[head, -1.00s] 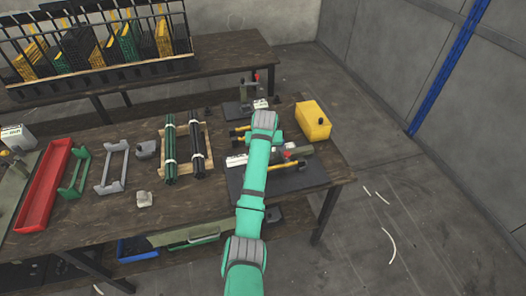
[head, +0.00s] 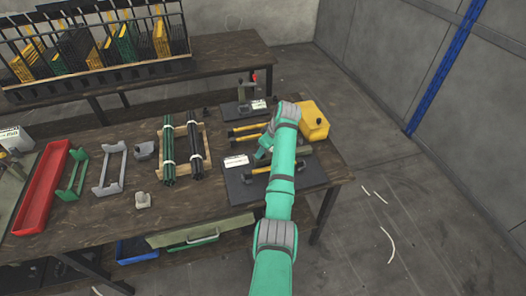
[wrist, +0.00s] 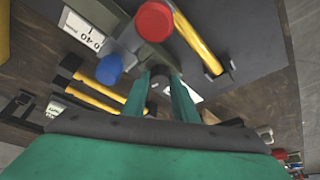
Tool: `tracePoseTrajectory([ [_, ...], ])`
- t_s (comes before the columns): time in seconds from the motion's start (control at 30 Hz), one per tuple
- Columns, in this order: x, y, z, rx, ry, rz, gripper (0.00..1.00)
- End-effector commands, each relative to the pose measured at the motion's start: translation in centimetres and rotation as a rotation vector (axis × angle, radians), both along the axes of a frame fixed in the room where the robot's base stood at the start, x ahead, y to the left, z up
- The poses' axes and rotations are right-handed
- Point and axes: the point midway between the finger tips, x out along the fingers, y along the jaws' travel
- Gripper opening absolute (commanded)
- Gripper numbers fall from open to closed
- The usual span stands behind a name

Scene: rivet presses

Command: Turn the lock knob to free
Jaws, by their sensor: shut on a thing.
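My gripper (wrist: 161,92) shows in the wrist view with its two green fingers close together on either side of a small dark knob (wrist: 158,80). The knob sits against the grey-green body of a press (wrist: 153,52). A red round cap (wrist: 154,21) is beyond the fingertips, and a blue round cap (wrist: 109,69) is to their left. A white label (wrist: 83,30) with print lies near the press. In the head view my gripper (head: 262,155) is over the dark mat, and my forearm hides most of the press. Which way the knob points cannot be told.
Yellow-handled presses or tools (head: 258,170) lie on a dark mat (head: 240,196) at the table's right. A yellow box (head: 313,122) stands just right of my arm. Bundled rods (head: 182,150) and a red tray (head: 42,188) are farther left.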

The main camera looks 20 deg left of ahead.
Motion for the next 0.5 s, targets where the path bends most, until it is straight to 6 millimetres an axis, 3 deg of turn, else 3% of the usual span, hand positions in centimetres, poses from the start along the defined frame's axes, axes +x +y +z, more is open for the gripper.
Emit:
tracePoseTrajectory([
  [0.5,0.22,-0.07,0.07,0.0,-0.003,0.144,0.03],
])
